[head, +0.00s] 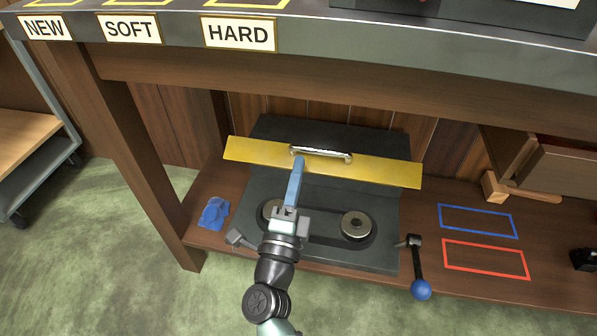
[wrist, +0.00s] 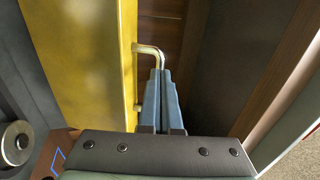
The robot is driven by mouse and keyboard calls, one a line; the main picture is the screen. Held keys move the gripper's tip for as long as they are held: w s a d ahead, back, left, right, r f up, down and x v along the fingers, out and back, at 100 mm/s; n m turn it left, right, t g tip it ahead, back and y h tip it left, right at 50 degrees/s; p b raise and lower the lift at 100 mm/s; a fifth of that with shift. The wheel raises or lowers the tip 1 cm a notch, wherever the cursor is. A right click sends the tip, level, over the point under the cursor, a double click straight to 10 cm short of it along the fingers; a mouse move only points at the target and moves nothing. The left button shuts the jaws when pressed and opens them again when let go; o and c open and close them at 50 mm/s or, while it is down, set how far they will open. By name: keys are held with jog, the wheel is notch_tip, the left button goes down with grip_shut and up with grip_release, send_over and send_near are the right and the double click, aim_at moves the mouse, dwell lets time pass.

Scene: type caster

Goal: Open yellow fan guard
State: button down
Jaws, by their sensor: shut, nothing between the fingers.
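The yellow fan guard (head: 385,173) is a long flat panel across the dark machine base in the head view. It also fills the left of the wrist view (wrist: 85,60). Its metal bar handle (head: 325,153) is on the panel, and its bent end (wrist: 150,51) shows in the wrist view. My gripper (head: 299,160) reaches up over the panel to the handle's left end. In the wrist view its blue-grey fingers (wrist: 161,75) are shut together with nothing between them, right beside the handle's bend. I cannot tell whether they touch it. The fingers hide part of the handle.
Two round pulleys, one clear (head: 355,226), are exposed in front of the guard. A lever with a blue ball (head: 420,290) stands at the right. A blue object (head: 214,213) lies left. Blue (head: 478,221) and red (head: 485,259) outlined areas are empty.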

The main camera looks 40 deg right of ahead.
aim_at(301, 147)
jog(key=shift+w+d+r, duration=0.2)
jog(key=shift+w+d, duration=0.2)
jog(key=shift+d, duration=0.05)
jog(key=shift+r, duration=0.15)
jog(key=d+r+p, duration=0.1)
jog(key=p, duration=0.2)
jog(key=w+r+y+p, duration=0.1)
jog(key=p, duration=0.2)
jog(key=shift+w+d+r+g, duration=0.15)
jog(key=shift+w+d+g, duration=0.1)
jog(key=shift+d+g, duration=0.1)
jog(key=shift+r+p+x, duration=0.15)
jog(key=shift+p+x, duration=0.3)
jog(key=shift+x, duration=0.55)
jog(key=shift+r+p+x, duration=0.2)
jog(key=shift+p+x, duration=0.25)
jog(key=shift+x, duration=0.5)
jog(key=shift+s+a, duration=0.15)
